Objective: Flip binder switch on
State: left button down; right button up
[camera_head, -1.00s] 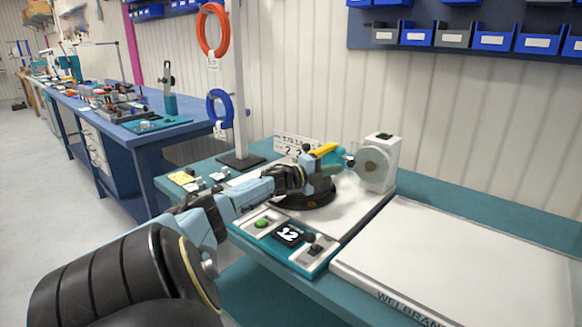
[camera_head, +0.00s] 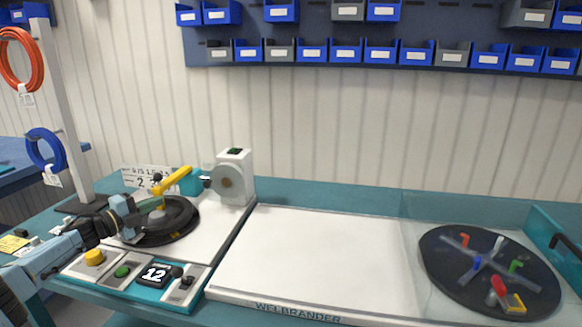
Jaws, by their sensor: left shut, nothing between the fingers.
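My left gripper (camera_head: 132,222) is shut and empty, over the left side of the black round reel plate (camera_head: 178,222). The control panel (camera_head: 138,293) is at the front edge of the bench. It has a yellow knob (camera_head: 94,257), a green button (camera_head: 122,271), a display reading 12 (camera_head: 154,275) and a small black switch (camera_head: 187,282) at its right end. A white machine (camera_head: 236,178) with a grey disc and a dark green part on top stands behind the plate. I cannot tell which control is the binder switch. My right gripper is not in view.
A yellow-handled arm (camera_head: 173,181) reaches over the plate. A post (camera_head: 62,120) with an orange and a blue cable coil stands at the left. The white bench top (camera_head: 310,260) is clear. A black turntable (camera_head: 488,270) with coloured pegs is at the right.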

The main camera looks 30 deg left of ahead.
aim_at(177, 272)
jog(key=z, duration=0.05)
jog(key=k, duration=1)
jog(key=u, duration=0.05)
